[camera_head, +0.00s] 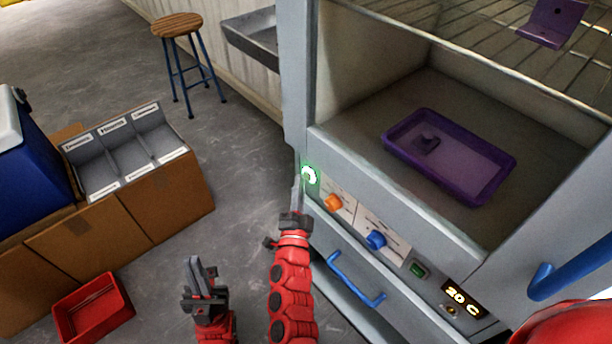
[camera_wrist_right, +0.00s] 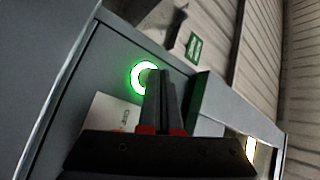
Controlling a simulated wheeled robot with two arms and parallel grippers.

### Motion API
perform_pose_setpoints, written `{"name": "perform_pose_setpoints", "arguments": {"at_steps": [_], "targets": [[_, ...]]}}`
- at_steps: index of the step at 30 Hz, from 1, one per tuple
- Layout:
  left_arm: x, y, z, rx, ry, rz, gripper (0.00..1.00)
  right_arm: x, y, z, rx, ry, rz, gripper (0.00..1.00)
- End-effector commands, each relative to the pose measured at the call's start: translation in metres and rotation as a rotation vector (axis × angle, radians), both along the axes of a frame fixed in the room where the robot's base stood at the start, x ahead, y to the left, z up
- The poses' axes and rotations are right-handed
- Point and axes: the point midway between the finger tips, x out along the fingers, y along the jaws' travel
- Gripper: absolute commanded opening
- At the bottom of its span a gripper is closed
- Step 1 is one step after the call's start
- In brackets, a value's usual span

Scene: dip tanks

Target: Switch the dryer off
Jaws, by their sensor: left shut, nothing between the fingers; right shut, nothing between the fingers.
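The dryer (camera_head: 445,278) is a grey cabinet on the right with an open chamber. On its front's left end is a round button (camera_head: 309,174) with a lit green ring; it also shows in the right wrist view (camera_wrist_right: 139,75). My right gripper (camera_head: 298,188) is shut and empty, its tips right by the button. In the right wrist view its fingers (camera_wrist_right: 166,80) cover part of the ring; I cannot tell whether they touch it. My left gripper (camera_head: 197,268) is shut and empty over the floor, left of the right arm.
The panel also has an orange knob (camera_head: 333,202), a blue knob (camera_head: 376,239), a small green switch (camera_head: 418,269) and a display (camera_head: 462,298) reading 20 C. A blue drawer handle (camera_head: 356,279) juts out below. A purple tray (camera_head: 497,190) lies inside. A red bin (camera_head: 94,309) stands left.

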Motion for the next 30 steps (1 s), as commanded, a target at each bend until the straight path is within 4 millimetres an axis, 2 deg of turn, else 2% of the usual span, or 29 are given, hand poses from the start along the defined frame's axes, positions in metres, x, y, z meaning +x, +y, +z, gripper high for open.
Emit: {"name": "perform_pose_setpoints", "arguments": {"at_steps": [9,30], "targets": [[0.0,0.0,-0.0038,0.0,0.0,0.0,0.0,0.0049,-0.0071,0.0002,0.0,-0.001,-0.001,0.0],[-0.0001,0.0,0.0002,0.0,0.0,0.0,0.0,-0.0003,-0.0005,0.0009,0.0,-0.001,-0.001,0.0]]}}
